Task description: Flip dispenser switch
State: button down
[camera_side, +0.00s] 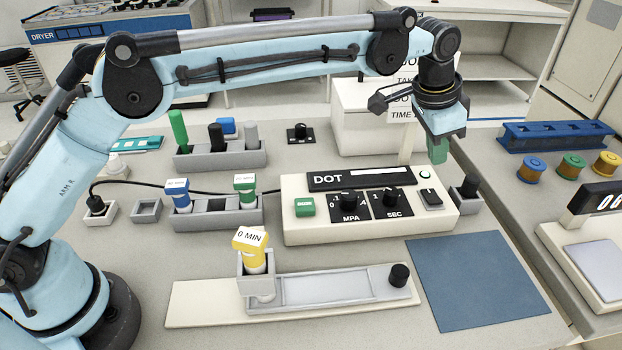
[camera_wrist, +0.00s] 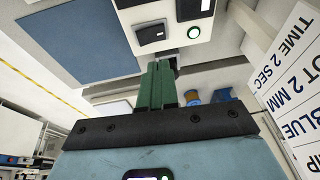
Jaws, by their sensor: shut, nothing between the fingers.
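The dispenser (camera_side: 370,231) is a cream box marked DOT with a black display strip, a green button and two dials, MPA and SEC. Its switch (camera_side: 431,198) is a black rocker on a pale plate at the box's right end, and it also shows in the wrist view (camera_wrist: 151,34). A round green lamp (camera_wrist: 194,33) beside the switch looks lit in the wrist view. My gripper (camera_side: 438,152) has green fingers, shut and empty, pointing down above and behind the switch, apart from it. In the wrist view the closed fingers (camera_wrist: 158,85) show below the switch. Which way the rocker is tipped is unclear.
A black plug in a grey socket (camera_side: 467,200) stands right of the dispenser. A sign on a post (camera_side: 405,110) is close behind my gripper. A blue mat (camera_side: 485,278) lies in front. A yellow-capped 0 MIN bottle (camera_side: 251,246) stands in a holder front left.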

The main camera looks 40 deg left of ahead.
notch_tip(320, 180, up, 6)
jog(key=a, duration=0.2)
jog(key=shift+s, duration=0.3)
jog(key=s+a+r+n+t, duration=0.1)
jog(key=s+a+r+n, duration=0.1)
jog(key=s+a, duration=0.45)
jog(key=s+a+r+n+t, duration=0.1)
jog(key=s+a+r+n, duration=0.15)
jog(key=a, duration=0.75)
jog(key=s+a+f+n+t, duration=0.1)
jog(key=s+a+f+n, duration=0.1)
jog(key=s+a+f, duration=0.2)
jog(key=s+a+f+n+t+y, duration=0.1)
jog(key=s+a+f, duration=0.4)
jog(key=s, duration=0.6)
jog(key=shift+a+f+n+y, duration=0.3)
jog(key=shift+f+n, duration=0.35)
jog(key=shift+f, duration=0.2)
